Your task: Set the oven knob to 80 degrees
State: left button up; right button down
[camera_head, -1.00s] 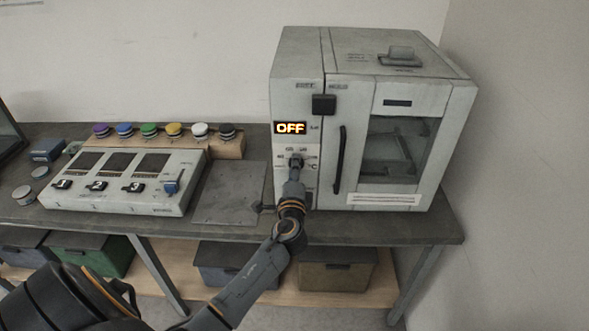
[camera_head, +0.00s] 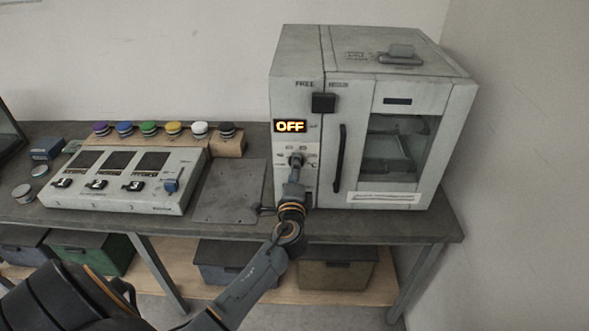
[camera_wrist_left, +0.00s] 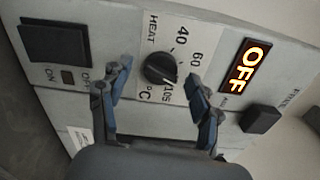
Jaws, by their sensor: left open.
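The oven (camera_head: 345,120) stands at the right end of the bench, its door closed and its display (camera_head: 290,127) reading OFF. In the left wrist view the black round knob (camera_wrist_left: 160,68) sits on a white dial plate marked HEAT, 40, 60 and °C; other marks are partly hidden. The display also shows there (camera_wrist_left: 249,69). My left gripper (camera_wrist_left: 157,88) is open, its two fingers on either side of the knob with gaps between. In the head view my left gripper (camera_head: 296,163) is in front of the knob and hides most of it. My right gripper is not in view.
A black square switch (camera_wrist_left: 55,41) marked ON and OFF is on the same panel. The door handle (camera_head: 339,158) is right of the knob. A control box (camera_head: 120,180) and a row of coloured knobs (camera_head: 150,130) are to the left. A flat plate (camera_head: 229,190) lies between.

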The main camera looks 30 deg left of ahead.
pick_arm(q)
jog(key=v, duration=1.1)
jog(key=s+d+f+n+g+h, duration=0.1)
jog(key=s+d+f+g+h, duration=0.15)
jog(key=f, duration=0.95)
jog(key=s+d+f+g+h, duration=0.2)
jog(key=s+f, duration=0.2)
jog(key=f, duration=0.7)
jog(key=s+d+f+n+g+h, duration=0.1)
jog(key=s+d+f+g+h, duration=0.15)
jog(key=f, duration=0.95)
jog(key=s+f+n+g+h, duration=0.1)
jog(key=s+f+n+g, duration=0.1)
jog(key=s+f, duration=0.4)
jog(key=s+f+n+g, duration=0.2)
jog(key=s+f+n, duration=0.2)
jog(key=s, duration=1.2)
jog(key=s+f+n+g+h, duration=0.1)
jog(key=s+f+n+g, duration=0.1)
jog(key=s+f, duration=0.8)
jog(key=shift+s+d+n+g+h+b, duration=0.3)
jog(key=shift+s+d+n+g, duration=0.15)
jog(key=shift+s+g, duration=0.25)
jog(key=shift+f, duration=0.1)
